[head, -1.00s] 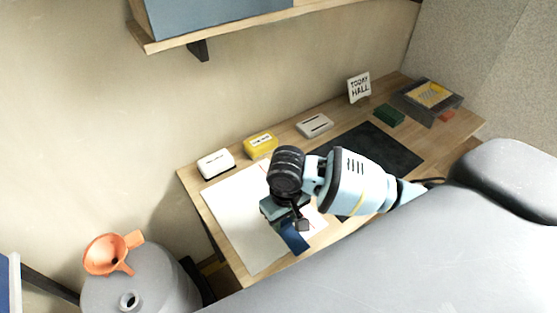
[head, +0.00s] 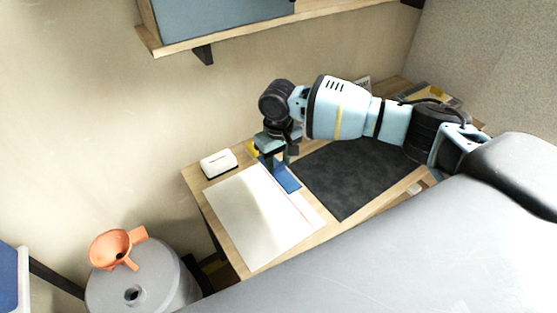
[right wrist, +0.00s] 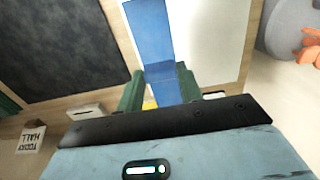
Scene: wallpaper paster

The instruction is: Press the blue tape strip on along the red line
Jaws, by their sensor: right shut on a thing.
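The blue tape strip (head: 284,178) extends from my right gripper (head: 270,155) toward the front of the desk, along the right side of the white sheet (head: 250,215). The thin red line (head: 293,204) shows on the sheet near its right side, just left of the strip. In the right wrist view, the strip (right wrist: 150,35) runs away from between the two green fingers, with a bend near them. My right gripper (right wrist: 160,88) is shut on the strip's far end. I cannot tell whether the strip touches the sheet. My left gripper is not in view.
A black mat (head: 350,180) lies right of the sheet. A white box (head: 218,163) stands at the back left; a yellow box (head: 252,149) is partly hidden behind my gripper. A sign (right wrist: 31,139) shows in the wrist view. An orange funnel (head: 112,248) sits left of the desk.

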